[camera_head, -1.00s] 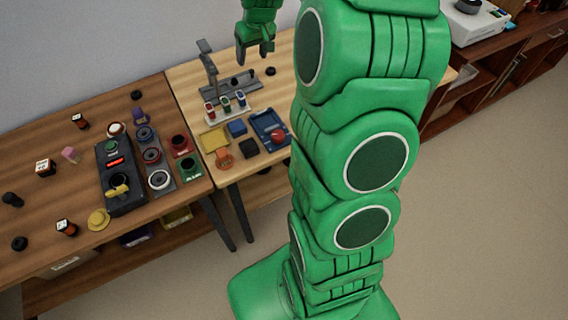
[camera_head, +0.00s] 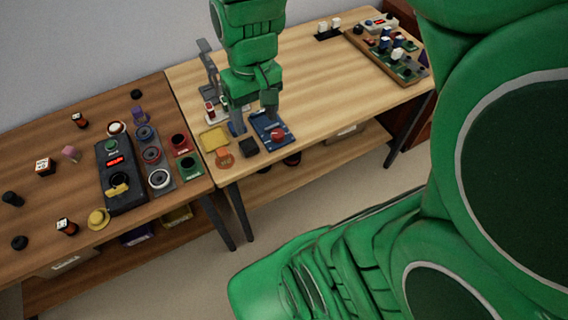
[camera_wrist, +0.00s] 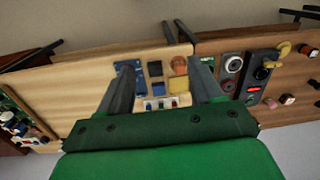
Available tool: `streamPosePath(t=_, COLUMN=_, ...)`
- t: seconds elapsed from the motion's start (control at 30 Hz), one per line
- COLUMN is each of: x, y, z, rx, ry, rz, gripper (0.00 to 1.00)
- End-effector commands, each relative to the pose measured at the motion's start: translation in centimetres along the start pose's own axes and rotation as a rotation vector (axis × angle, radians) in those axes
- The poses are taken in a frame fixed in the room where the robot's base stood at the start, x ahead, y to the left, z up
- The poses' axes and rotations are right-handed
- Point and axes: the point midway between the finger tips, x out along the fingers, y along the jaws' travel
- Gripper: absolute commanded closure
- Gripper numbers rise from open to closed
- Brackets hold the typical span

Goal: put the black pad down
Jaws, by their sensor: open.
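The black pad (camera_head: 249,147) lies on the light wooden table, near its front left edge. It also shows in the wrist view (camera_wrist: 155,68), between my finger lines. My gripper (camera_head: 254,112) is open and empty, pointing down above the table, a little behind the pad in the head view. In the wrist view its two fingers (camera_wrist: 165,67) stand wide apart. An orange pad (camera_head: 224,159) and a yellow pad (camera_head: 213,138) lie left of the black pad. A blue pad (camera_wrist: 156,86) is beside it in the wrist view; a finger mostly hides it in the head view.
A blue tray (camera_head: 261,122) with a red knob (camera_head: 277,134) lies just right of the pads. A grey stand (camera_head: 206,70) rises behind. A black control box (camera_head: 122,190) and colored holders fill the darker table. The light table's middle is clear.

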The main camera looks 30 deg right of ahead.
Motion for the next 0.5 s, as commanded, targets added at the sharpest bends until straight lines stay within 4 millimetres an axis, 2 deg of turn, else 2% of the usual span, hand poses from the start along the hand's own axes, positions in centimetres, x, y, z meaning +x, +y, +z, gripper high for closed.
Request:
streamPosePath(t=0.1, x=0.0, y=-0.7, z=3.8, rx=0.011, ry=-0.035, rz=0.013, gripper=0.35)
streamPosePath(t=0.3, x=0.1, y=-1.2, z=9.3, rx=0.04, ry=-0.08, rz=0.038, gripper=0.35)
streamPosePath(t=0.4, x=0.2, y=-1.3, z=11.3, rx=0.053, ry=-0.099, rz=0.046, gripper=0.35)
streamPosePath(t=0.5, x=0.4, y=-1.4, z=12.4, rx=0.06, ry=-0.109, rz=0.05, gripper=0.35)
